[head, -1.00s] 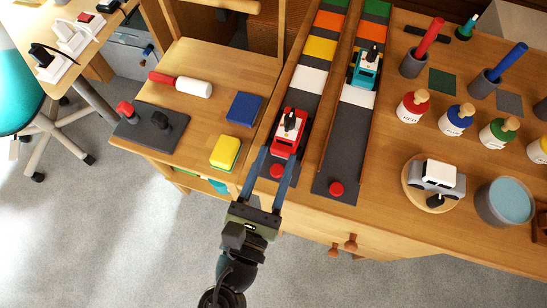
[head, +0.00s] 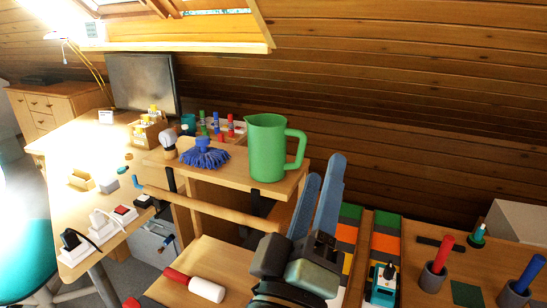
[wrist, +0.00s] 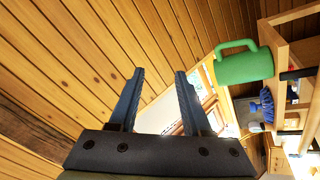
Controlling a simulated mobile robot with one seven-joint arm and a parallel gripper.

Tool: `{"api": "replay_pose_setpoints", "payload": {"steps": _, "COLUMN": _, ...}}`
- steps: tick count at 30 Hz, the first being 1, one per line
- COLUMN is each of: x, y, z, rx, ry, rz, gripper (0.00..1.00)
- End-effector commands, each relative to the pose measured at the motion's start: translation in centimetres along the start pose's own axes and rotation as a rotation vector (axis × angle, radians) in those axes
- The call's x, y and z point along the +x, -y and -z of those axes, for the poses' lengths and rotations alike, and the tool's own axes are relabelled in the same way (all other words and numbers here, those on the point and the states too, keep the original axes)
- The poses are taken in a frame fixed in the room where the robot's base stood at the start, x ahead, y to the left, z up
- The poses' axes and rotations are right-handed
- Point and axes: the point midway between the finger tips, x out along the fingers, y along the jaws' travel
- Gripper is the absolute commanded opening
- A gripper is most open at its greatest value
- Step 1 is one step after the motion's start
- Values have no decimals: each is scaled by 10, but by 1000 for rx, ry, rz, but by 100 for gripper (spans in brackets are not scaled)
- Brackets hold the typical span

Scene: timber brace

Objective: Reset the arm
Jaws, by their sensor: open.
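My gripper (head: 318,197) is raised in front of the head camera, with its two blue fingers pointing up and apart. It is open and empty. In the wrist view my gripper (wrist: 157,98) shows both fingers spread, with only the wood-panelled slope and a bright window behind them. The gripper is apart from every object in the head view. It hides part of the striped lanes and the bench behind it.
A green jug (head: 267,150) stands on a raised shelf left of my gripper, beside a blue brush (head: 205,155). The sloping wooden ceiling (head: 420,90) rises behind. A teal toy truck (head: 383,286) and a red-handled roller (head: 206,289) lie below.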

Motion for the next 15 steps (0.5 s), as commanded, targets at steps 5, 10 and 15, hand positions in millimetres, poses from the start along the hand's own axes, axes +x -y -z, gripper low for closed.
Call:
{"api": "replay_pose_setpoints", "payload": {"steps": 5, "x": 16, "y": -83, "z": 72, "rx": 576, "ry": -223, "rz": -45, "gripper": 48}}
{"api": "replay_pose_setpoints", "payload": {"steps": 10, "x": 5, "y": -148, "z": 125, "rx": 978, "ry": -442, "rz": -3, "gripper": 48}}
{"api": "replay_pose_setpoints", "payload": {"steps": 15, "x": 3, "y": -198, "z": 162, "rx": 1159, "ry": -553, "rz": 51, "gripper": 48}}
